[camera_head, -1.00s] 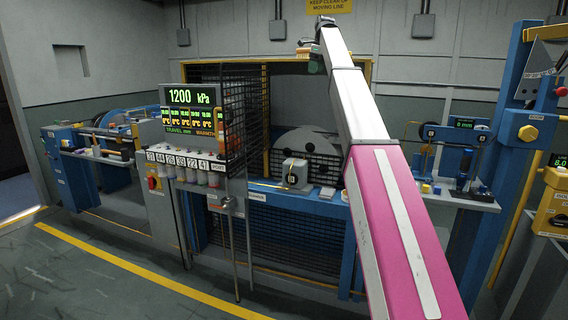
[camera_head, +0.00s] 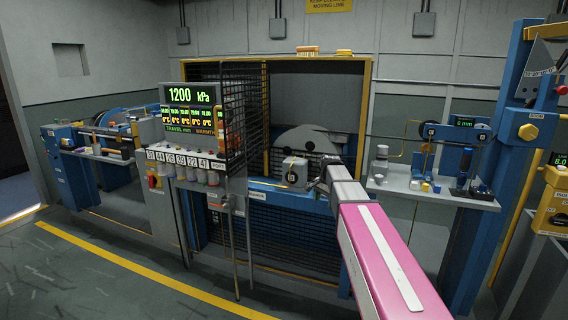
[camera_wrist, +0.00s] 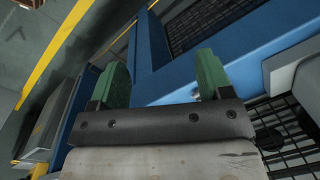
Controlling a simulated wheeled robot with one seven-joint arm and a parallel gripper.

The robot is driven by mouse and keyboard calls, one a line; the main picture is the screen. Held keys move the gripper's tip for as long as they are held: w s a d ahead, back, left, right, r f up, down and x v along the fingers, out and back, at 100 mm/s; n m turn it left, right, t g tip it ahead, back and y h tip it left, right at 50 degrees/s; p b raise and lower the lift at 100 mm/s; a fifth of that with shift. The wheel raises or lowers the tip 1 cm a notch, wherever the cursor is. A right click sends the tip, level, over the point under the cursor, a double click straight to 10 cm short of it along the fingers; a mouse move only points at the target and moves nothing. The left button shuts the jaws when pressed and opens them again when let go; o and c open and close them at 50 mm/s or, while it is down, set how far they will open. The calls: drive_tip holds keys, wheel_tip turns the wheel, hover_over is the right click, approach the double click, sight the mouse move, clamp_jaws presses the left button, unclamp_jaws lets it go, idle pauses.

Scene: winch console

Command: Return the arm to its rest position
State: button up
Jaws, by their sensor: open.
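My gripper shows in the wrist view (camera_wrist: 160,78) with its two green fingers spread apart and nothing between them. Behind the fingers are a blue frame beam (camera_wrist: 235,50) and black mesh. In the head view my pink and white arm reaches in from the lower right. Its wrist end is low in front of the winch console's blue frame (camera_head: 290,200), just right of the grey box (camera_head: 294,171). The fingers cannot be made out in the head view.
A grey shelf (camera_head: 425,198) with small fittings stands right of my arm. A blue post (camera_head: 500,170) rises further right. The floor (camera_head: 90,285) at front left is clear.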

drive_tip(key=s+d+f+n, duration=0.1)
drive_tip(key=s+f+n, duration=0.3)
drive_tip(key=s+f, duration=0.5)
drive_tip(key=s+d+f+n, duration=0.1)
drive_tip(key=s+f+n, duration=0.4)
drive_tip(key=s, duration=1.2)
wheel_tip(320, 180, down, 4)
drive_tip(key=shift+f+n+g+h, duration=0.2)
drive_tip(key=shift+n+g+h, duration=0.1)
drive_tip(key=shift+g+h, duration=0.1)
drive_tip(key=shift+o, duration=0.4)
drive_tip(key=shift+s, duration=0.1)
drive_tip(key=shift+a, duration=0.1)
